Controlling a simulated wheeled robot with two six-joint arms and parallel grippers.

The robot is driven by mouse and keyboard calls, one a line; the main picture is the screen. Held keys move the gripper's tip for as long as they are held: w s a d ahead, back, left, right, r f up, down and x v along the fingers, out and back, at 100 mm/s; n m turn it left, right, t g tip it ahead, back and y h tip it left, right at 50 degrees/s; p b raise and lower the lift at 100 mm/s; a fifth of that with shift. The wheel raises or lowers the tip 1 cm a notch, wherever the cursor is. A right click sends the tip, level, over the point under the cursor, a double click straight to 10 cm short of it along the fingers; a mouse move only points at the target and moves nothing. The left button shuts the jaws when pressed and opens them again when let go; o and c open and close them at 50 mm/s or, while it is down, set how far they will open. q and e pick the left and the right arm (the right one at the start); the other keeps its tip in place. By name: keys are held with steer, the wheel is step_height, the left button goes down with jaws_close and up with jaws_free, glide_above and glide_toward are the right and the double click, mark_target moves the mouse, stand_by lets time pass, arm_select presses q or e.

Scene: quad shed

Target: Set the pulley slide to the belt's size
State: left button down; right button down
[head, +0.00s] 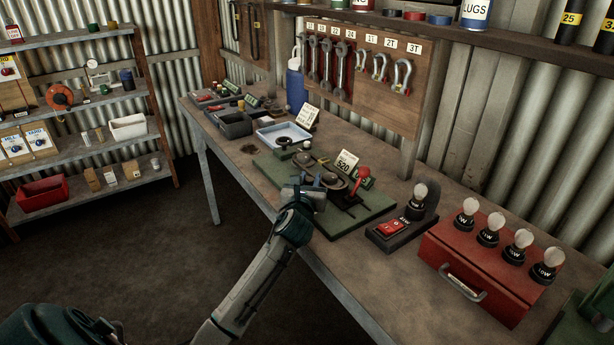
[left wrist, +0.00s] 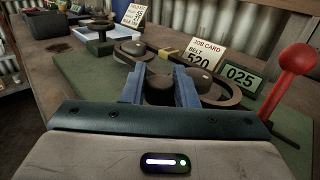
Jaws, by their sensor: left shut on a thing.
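The pulley rig sits on a green base plate (head: 370,212) on the bench. A dark belt (left wrist: 228,99) loops around the pulleys, with a round pulley hub (left wrist: 198,76) inside it. My left gripper (head: 318,184) is over the near side of the rig. In the left wrist view its two blue fingers (left wrist: 160,88) are shut on a dark rounded knob (left wrist: 159,90), which they partly hide. A job card (left wrist: 197,55) behind reads belt 520. A green readout (left wrist: 240,77) shows 025. A red-knobbed lever (left wrist: 297,60) stands to the right. My right gripper is out of view.
A lamp tester with a red switch (head: 392,227) and a red case (head: 480,265) with several bulbs stand to the right. A pale blue tray (head: 284,134) lies beyond the rig. Wrenches and shackles hang on a board (head: 365,105) behind. The left floor is clear.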

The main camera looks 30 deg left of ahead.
arm_select(q)
steer(key=shift+s+d+r+p, duration=0.1)
steer(key=shift+s+d+p, duration=0.25)
steer(key=shift+d, duration=0.6)
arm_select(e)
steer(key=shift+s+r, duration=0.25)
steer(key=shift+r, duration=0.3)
arm_select(q)
steer(key=c, duration=1.2)
jaws_free()
steer(key=shift+c, duration=0.2)
steer(key=shift+o, duration=0.3)
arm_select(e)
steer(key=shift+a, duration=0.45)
arm_select(q)
steer(key=shift+s, duration=0.1)
steer(key=b+v, duration=0.1)
steer(key=v, duration=0.9)
steer(key=shift+s+d, duration=0.15)
steer(key=shift+s, duration=0.15)
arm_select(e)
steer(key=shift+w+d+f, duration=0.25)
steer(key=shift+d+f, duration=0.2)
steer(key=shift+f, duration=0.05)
